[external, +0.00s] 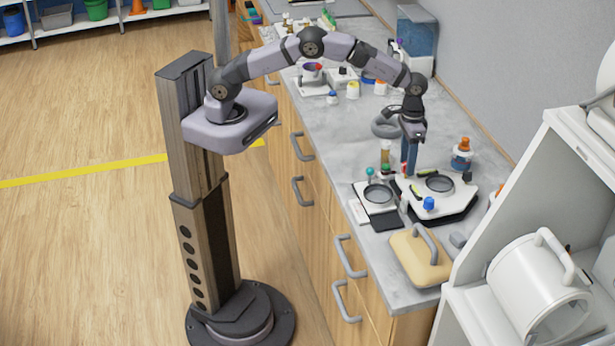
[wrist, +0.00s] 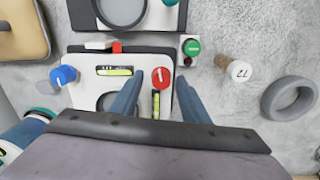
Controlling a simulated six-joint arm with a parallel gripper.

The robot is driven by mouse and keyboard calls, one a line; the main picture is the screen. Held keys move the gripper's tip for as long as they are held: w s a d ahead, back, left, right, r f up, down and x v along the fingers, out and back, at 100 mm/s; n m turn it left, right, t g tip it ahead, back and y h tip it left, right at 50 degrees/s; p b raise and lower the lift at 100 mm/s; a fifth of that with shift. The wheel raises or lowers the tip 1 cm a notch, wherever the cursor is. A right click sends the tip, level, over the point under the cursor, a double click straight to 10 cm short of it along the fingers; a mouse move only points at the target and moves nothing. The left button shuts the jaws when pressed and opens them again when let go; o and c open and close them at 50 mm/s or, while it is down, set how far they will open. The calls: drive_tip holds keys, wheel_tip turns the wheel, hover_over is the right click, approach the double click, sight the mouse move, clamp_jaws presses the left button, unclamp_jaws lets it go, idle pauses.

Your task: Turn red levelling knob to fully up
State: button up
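The red levelling knob (wrist: 161,77), with a white pointer mark, sits on a white levelling plate (wrist: 85,92) in the wrist view. My gripper (wrist: 159,82) is open, with one blue finger on each side of the knob; I cannot tell whether they touch it. A blue knob (wrist: 63,75) is at another corner of the plate. Two yellow-green bubble levels (wrist: 115,71) lie on the plate, one beside the red knob.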

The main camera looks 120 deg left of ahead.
sight(405, 164)
drive_tip(key=shift+s+a+r+b, duration=0.1)
drive_tip(key=shift+r+b, duration=0.55)
drive_tip(key=shift+r, duration=1.15)
drive_tip(key=shift+a+r+b, duration=0.1)
drive_tip(key=shift+r+b, duration=0.5)
drive_tip(key=shift+r, duration=1.2)
drive_tip(key=shift+d, duration=0.15)
drive_tip(key=shift+s+d+r, duration=0.1)
drive_tip(key=shift+s+d, duration=0.05)
drive_tip(key=shift+d, duration=0.1)
drive_tip(key=s+d+f+m, duration=0.1)
drive_tip(key=s+d+m, duration=0.1)
drive_tip(key=s+d, duration=0.4)
drive_tip(key=s+d+f+m, duration=0.2)
drive_tip(key=s+d, duration=0.4)
drive_tip(key=s, duration=0.7)
drive_tip(key=s+d+f+m, duration=0.2)
drive_tip(key=s+d, duration=0.4)
drive_tip(key=s, duration=0.4)
drive_tip(key=shift+d+m+y, duration=0.2)
drive_tip(key=shift+m+y, duration=0.1)
drive_tip(key=shift+m, duration=0.5)
